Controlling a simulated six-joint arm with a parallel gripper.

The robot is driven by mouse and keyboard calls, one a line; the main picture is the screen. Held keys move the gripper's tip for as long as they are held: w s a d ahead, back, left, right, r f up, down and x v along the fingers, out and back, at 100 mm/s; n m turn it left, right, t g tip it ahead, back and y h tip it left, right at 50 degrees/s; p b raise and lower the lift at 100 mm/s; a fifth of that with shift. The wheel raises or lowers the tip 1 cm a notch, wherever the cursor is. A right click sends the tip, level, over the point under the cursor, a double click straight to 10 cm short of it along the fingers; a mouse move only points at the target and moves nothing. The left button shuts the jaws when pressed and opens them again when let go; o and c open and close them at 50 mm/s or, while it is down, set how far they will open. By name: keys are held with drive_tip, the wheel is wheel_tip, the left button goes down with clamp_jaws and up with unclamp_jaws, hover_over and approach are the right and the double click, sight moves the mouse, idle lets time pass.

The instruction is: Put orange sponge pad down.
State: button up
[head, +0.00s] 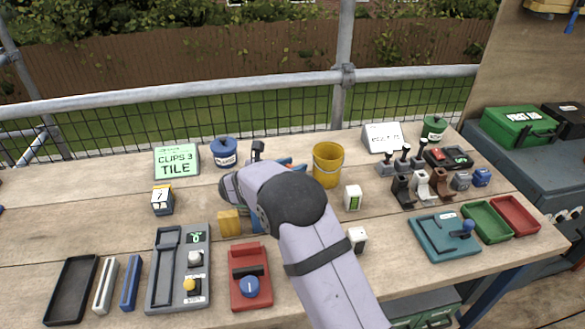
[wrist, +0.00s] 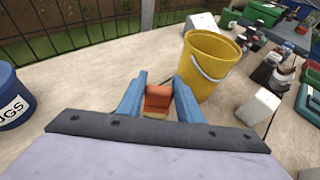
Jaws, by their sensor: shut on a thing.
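The orange sponge pad (wrist: 158,99) is between the two blue fingers of my gripper (wrist: 160,88) in the wrist view. It is orange-red with a paler yellowish near edge. My gripper is shut on it. In the head view my arm hides most of the gripper; only bits of the blue fingers (head: 288,162) and a little orange show beside the yellow bucket (head: 328,165). Whether the pad touches the tabletop is hard to tell.
The yellow bucket stands close to the right of my fingers. A blue tub (head: 225,153) stands to the left, with a green "CLIPS 3 TILE" sign (head: 177,161) beyond it. White blocks (head: 352,197) stand right of my arm. Bare wooden table lies around the fingers.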

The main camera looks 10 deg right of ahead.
drive_tip(key=shift+f, duration=0.4)
drive_tip(key=shift+f, duration=0.2)
drive_tip(key=o, duration=1)
drive_tip(key=shift+o, duration=0.2)
drive_tip(key=shift+r, duration=0.15)
